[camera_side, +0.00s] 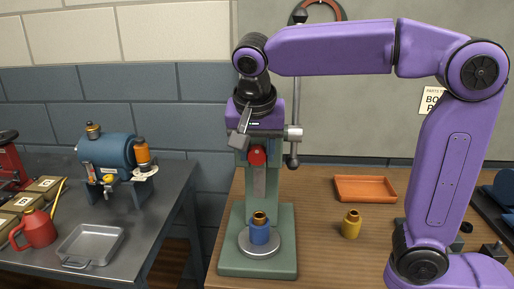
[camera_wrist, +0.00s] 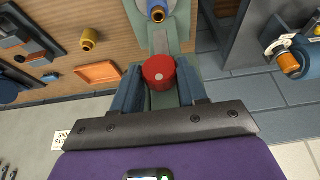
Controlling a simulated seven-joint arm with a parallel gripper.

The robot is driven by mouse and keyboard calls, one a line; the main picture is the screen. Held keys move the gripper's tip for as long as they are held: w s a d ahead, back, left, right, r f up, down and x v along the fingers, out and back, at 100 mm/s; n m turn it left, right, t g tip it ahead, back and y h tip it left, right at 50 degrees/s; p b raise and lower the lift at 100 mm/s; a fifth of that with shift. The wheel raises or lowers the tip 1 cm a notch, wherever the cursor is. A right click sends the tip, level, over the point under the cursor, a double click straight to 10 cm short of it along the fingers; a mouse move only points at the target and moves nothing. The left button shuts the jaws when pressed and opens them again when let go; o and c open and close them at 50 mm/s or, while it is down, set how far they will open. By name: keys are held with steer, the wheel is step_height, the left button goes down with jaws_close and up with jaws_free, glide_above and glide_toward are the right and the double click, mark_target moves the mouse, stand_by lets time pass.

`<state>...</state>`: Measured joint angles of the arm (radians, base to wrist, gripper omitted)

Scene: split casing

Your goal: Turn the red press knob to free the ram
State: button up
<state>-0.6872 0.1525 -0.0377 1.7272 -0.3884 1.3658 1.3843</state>
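The red press knob (camera_side: 257,156) is on the front of the green press (camera_side: 286,215). In the wrist view the red knob (camera_wrist: 159,72) shows between my two fingers. My gripper (camera_wrist: 159,78) is open, one finger on each side of the knob, with a narrow gap showing at each side. In the side view my gripper (camera_side: 241,130) is just above the knob, at the top of the press. The grey ram bar (camera_side: 259,182) is below the knob. Under it, a blue cylinder (camera_side: 259,236) with a brass piece on top stands upright on the round plate (camera_side: 276,245).
A lever (camera_side: 293,132) is at the press's right side. A brass part (camera_side: 351,224) and an orange tray (camera_side: 365,188) are on the wooden bench to the right. A grey table (camera_side: 150,215) at left holds a blue machine (camera_side: 112,158), a grey pan and a red can.

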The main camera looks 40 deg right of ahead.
stand_by(0.3)
steer(key=h, duration=0.1)
steer(key=g, duration=0.1)
steer(key=g+h, duration=0.1)
steer(key=shift+w+a+f+n+h, duration=0.1)
steer(key=shift+w+a+n+h, duration=0.2)
steer(key=shift+n, duration=0.1)
steer(key=shift+a+f+n+g+h, duration=0.15)
steer(key=shift+n+g+h, duration=0.25)
steer(key=shift+g+h, duration=0.85)
steer(key=o, duration=1)
steer(key=shift+w, duration=0.1)
